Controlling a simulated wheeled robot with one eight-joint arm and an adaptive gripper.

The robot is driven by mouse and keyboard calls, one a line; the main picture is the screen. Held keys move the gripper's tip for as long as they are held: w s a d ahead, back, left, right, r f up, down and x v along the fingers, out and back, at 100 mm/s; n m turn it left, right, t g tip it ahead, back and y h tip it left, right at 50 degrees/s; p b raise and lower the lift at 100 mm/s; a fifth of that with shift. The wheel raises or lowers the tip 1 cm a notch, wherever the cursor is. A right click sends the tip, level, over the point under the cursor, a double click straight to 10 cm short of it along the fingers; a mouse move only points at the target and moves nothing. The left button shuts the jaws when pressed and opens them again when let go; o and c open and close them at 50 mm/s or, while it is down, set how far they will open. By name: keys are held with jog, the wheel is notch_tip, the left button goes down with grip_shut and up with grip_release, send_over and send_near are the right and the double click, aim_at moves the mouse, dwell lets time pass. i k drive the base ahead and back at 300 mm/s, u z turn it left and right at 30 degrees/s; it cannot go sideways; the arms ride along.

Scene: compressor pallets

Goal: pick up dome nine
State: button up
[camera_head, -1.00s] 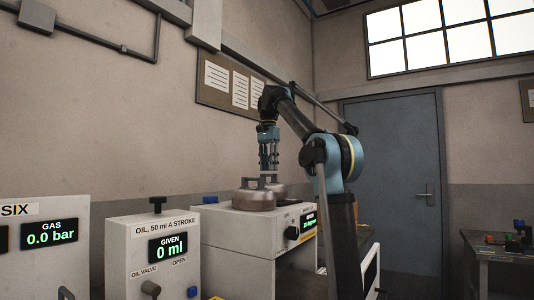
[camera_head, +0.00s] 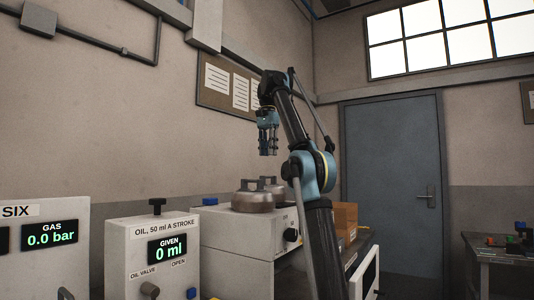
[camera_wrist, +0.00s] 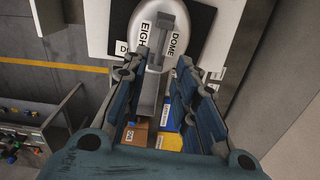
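In the head view two metal domes with bar handles stand on the white cabinet, the nearer one (camera_head: 252,200) in front of the farther one (camera_head: 274,187), which is partly hidden. No dome label is readable there. The wrist view shows one pale dome (camera_wrist: 137,48) with labels reading "DOME" and "EIGHT" and a grey handle. I see no label reading "nine". My gripper (camera_head: 268,153) points down above the domes, apart from them. Its fingers are spread and nothing is held; they also show in the wrist view (camera_wrist: 157,72).
The white cabinet (camera_head: 235,236) has a dark knob on its front. An oil unit (camera_head: 125,245) stands to its left. Orange-brown boxes (camera_head: 345,220) are right of my arm. A side table (camera_head: 500,242) stands at the far right, near the blue door (camera_head: 390,180).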

aim_at(245, 200)
jog(key=k, duration=1)
